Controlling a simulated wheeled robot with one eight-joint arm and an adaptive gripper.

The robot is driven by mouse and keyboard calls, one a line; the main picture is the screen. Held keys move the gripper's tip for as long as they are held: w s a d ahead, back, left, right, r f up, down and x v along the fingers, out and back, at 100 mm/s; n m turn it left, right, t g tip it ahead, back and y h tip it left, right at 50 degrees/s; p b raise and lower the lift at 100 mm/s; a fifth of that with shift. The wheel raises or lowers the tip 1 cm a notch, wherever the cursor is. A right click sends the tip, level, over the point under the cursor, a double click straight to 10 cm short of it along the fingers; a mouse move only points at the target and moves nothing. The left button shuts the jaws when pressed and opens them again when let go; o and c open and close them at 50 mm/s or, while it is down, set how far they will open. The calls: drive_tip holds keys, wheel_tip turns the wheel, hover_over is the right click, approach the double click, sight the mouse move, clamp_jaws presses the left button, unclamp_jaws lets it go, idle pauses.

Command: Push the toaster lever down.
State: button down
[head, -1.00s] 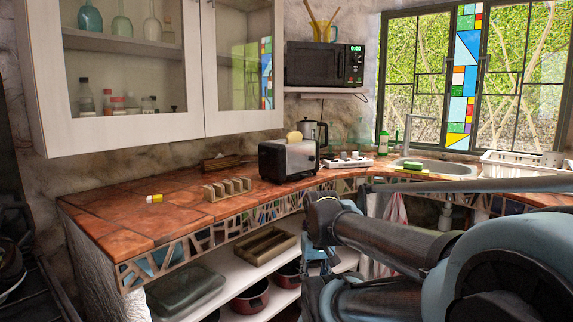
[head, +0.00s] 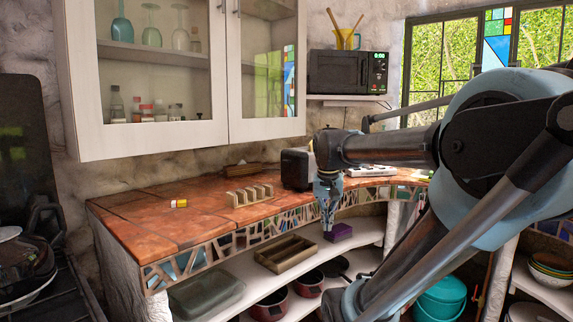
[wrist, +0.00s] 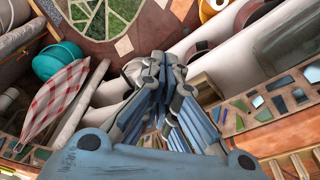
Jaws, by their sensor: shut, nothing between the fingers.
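The toaster (head: 296,169) stands on the tiled counter (head: 150,215) in the head view. Its dark left end shows; my arm hides most of the rest. Its lever is not visible. My gripper (head: 328,226) points down in front of the counter's mosaic edge, to the right of and below the toaster's visible end. It is shut and empty. In the wrist view my gripper's fingers (wrist: 165,62) come together, and I cannot make out the toaster there.
A toast rack (head: 249,195) and a small yellow item (head: 179,204) sit left of the toaster. Wall cabinets (head: 150,142) hang above. The counter's left part is mostly clear.

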drive_tip(key=w+a+r+m, duration=0.2)
drive_tip(key=w+r, duration=0.5)
drive_tip(key=w, duration=0.2)
drive_tip(key=w+a+r+m, duration=0.2)
drive_tip(key=w+r, duration=0.5)
drive_tip(key=w, duration=0.1)
drive_tip(key=m+h, duration=0.2)
drive_tip(key=m, duration=0.2)
approach(284, 161)
drive_tip(key=w, duration=0.1)
drive_tip(key=shift+d+r, duration=0.4)
drive_tip(key=shift+d, duration=0.05)
drive_tip(key=shift+f, duration=0.1)
drive_tip(key=shift+x, duration=3.45)
drive_tip(key=shift+f, duration=2.55)
drive_tip(key=s+a, duration=0.1)
drive_tip(key=a+r, duration=0.1)
drive_tip(key=shift+s+a, duration=0.25)
drive_tip(key=shift+s, duration=0.15)
